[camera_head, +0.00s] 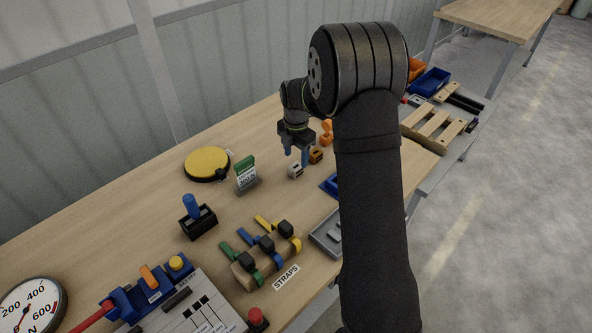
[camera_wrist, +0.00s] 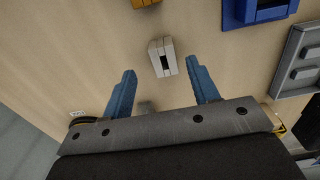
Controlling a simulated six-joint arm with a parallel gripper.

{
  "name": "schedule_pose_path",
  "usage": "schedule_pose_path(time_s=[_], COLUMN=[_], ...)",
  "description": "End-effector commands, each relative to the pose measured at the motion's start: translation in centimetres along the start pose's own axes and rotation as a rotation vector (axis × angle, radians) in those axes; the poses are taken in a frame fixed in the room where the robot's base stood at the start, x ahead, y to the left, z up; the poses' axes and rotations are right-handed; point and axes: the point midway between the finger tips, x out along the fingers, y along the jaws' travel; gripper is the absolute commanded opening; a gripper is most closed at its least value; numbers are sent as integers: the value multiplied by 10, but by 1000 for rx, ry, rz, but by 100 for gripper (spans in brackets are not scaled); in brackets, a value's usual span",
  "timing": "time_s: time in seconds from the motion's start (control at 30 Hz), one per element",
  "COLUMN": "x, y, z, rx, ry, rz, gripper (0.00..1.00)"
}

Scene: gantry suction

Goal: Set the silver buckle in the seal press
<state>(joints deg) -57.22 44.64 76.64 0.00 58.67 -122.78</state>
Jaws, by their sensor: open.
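The silver buckle (camera_head: 295,170) stands on the wooden bench below my gripper (camera_head: 296,156). In the wrist view, the silver buckle (camera_wrist: 163,57) is a small pale block with a dark slot. It lies just ahead of and between the blue fingertips of my gripper (camera_wrist: 161,70). The fingers are apart with nothing held. A blue device with a red handle (camera_head: 150,285) and an orange lever sits at the lower left; I cannot tell surely whether it is the seal press. A blue fixture (camera_wrist: 258,12) also shows at upper right in the wrist view, partly behind my arm in the head view.
Orange buckles (camera_head: 316,156) stand close behind the silver one. A grey tray (camera_head: 325,238) lies near the front edge.

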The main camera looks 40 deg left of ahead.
Motion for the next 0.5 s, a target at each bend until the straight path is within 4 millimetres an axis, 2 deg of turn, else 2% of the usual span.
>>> schedule_pose_path(time_s=[0.3, 0.5], x=[44, 49], y=[-5, -5], z=[-5, -5], rx=[1, 1], ry=[1, 0], rz=[-2, -1], gripper=[55, 55])
